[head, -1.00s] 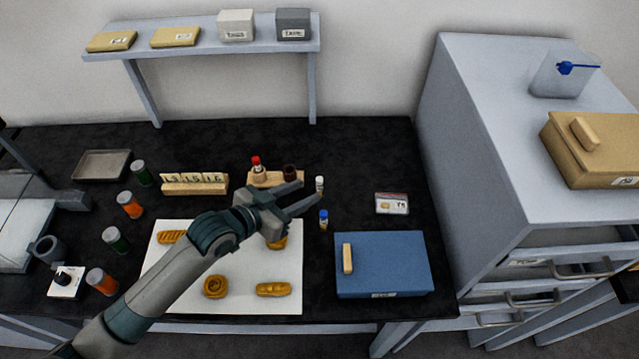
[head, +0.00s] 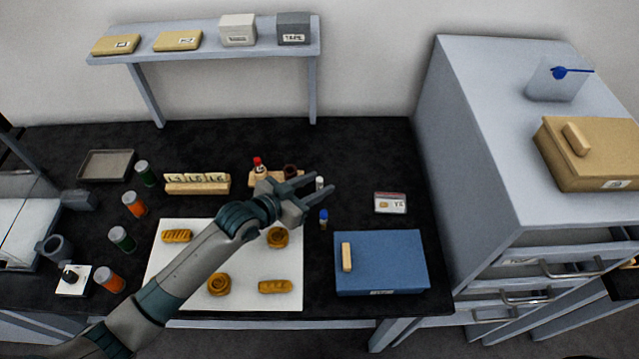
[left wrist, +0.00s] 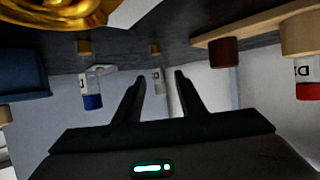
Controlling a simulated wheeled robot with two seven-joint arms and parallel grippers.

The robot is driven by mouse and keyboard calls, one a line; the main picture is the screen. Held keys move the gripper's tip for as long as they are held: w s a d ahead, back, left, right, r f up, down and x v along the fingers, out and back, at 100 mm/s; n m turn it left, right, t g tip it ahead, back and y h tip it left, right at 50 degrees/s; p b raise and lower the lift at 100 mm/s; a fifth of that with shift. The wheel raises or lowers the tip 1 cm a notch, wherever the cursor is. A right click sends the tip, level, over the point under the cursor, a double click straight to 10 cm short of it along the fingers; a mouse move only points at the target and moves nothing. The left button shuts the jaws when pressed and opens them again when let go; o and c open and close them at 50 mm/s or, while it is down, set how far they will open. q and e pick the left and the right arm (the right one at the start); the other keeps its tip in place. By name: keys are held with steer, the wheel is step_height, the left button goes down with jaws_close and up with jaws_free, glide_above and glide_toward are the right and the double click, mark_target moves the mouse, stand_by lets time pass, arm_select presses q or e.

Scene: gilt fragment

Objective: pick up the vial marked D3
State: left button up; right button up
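My left gripper (head: 323,182) is open and empty, reaching over the table beside the wooden rack. A small white-capped vial (head: 319,184) stands between or just beyond its fingertips. In the left wrist view, which looks upside down, this vial (left wrist: 157,82) shows in the gap between the open fingers (left wrist: 160,77), apparently untouched. A blue-capped vial (head: 323,217) stands nearer the front, outside the fingers. A red-capped vial (head: 257,164) is in the rack (head: 262,181). My right gripper is out of view.
A dark brown round piece (head: 291,170) is at the rack, close to the upper finger. A blue box (head: 390,262) and a small labelled case (head: 390,203) lie to the right. A white mat (head: 250,290) with gold pieces lies below my arm. Black table around the case is clear.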

arm_select(q)
steer(key=shift+x, duration=0.8)
jaws_close()
